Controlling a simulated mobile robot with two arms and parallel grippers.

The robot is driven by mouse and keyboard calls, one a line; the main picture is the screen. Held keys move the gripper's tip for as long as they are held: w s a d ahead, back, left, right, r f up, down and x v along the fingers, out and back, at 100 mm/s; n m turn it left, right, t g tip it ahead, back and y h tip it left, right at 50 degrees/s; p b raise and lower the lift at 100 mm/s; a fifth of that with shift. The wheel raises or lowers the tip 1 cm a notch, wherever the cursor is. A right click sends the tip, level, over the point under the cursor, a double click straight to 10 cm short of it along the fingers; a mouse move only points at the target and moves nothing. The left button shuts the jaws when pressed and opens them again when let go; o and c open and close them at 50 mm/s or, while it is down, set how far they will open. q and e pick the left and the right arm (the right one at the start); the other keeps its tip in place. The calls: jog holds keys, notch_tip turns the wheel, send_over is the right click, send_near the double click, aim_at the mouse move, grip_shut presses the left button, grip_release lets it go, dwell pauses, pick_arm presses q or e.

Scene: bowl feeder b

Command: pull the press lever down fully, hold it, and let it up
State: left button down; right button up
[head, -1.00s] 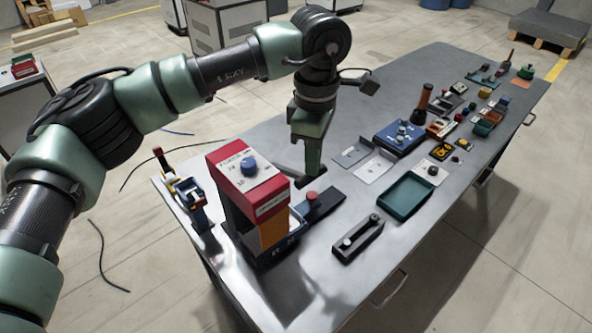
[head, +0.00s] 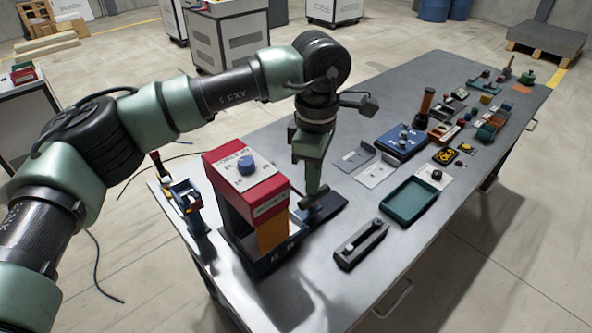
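My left gripper (head: 314,197) points down at the right side of a red-topped unit (head: 268,196) with a blue knob, low over the unit's dark base plate (head: 325,215). A short dark bar shows at its fingertips. I cannot tell whether the bar is held, or whether the fingers are open or shut. At the table's left end stands a small blue and yellow device (head: 187,200) with a dark red-tipped handle (head: 155,158) pointing up. It looks lever-like, but I cannot be sure which part is the press lever. My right gripper is out of view.
A dark slotted block (head: 361,246) and a green tray (head: 409,202) lie on the grey table (head: 400,262), right of the red-topped unit. A blue box (head: 400,142) and several small parts fill the far end. The near right table edge is clear.

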pick_arm(q)
jog(key=shift+f+b, duration=0.9)
jog(key=shift+f, duration=0.55)
jog(key=shift+s+f, duration=0.1)
notch_tip(320, 180, up, 12)
jog(key=p, duration=0.6)
jog(key=shift+w+a+p, duration=0.2)
jog(key=shift+w+p, duration=0.1)
dwell(0.5)
